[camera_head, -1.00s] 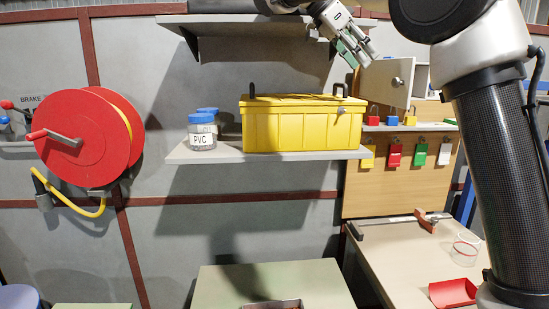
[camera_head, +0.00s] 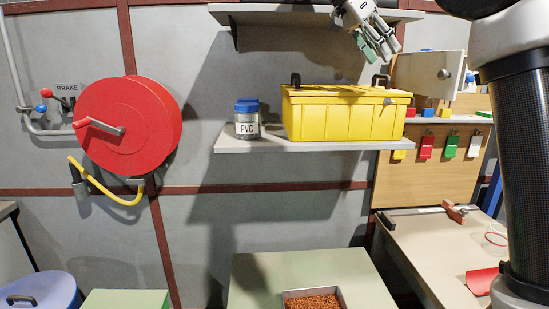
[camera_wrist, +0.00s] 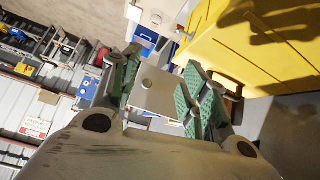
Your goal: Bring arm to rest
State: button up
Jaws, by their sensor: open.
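My gripper (camera_head: 376,42) is open and empty at the upper right of the head view, above the yellow box and close to the upper shelf. In the wrist view, its green-padded fingers (camera_wrist: 158,92) are spread with nothing between them. My arm comes in from the right edge of the head view. The yellow lidded box (camera_head: 345,115) stands on the wall shelf below my gripper. It fills the upper right of the wrist view (camera_wrist: 250,50).
A PVC jar (camera_head: 246,124) with a blue lid stands on the lower shelf (camera_head: 262,146) beside the box. An open cabinet door (camera_head: 432,74) is right of my gripper. A red reel (camera_head: 125,125) hangs at left. A tray of reddish granules (camera_head: 313,300) sits on the bench below.

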jog(key=s+d+f+n+t+y, duration=0.1)
jog(key=s+d+f+n+y, duration=0.2)
jog(key=s+d+f+n, duration=0.4)
jog(key=s+d+f+n+y, duration=0.2)
jog(key=s+d+f, duration=0.25)
jog(key=s, duration=0.35)
jog(key=s+f+n+t+y, duration=0.2)
jog(key=s+f+n, duration=0.4)
jog(key=s+f, duration=0.7)
notch_tip(320, 180, down, 3)
jog(key=shift+s+a+r+y, duration=0.15)
jog(key=shift+s+y, duration=0.2)
jog(key=shift+y, duration=0.35)
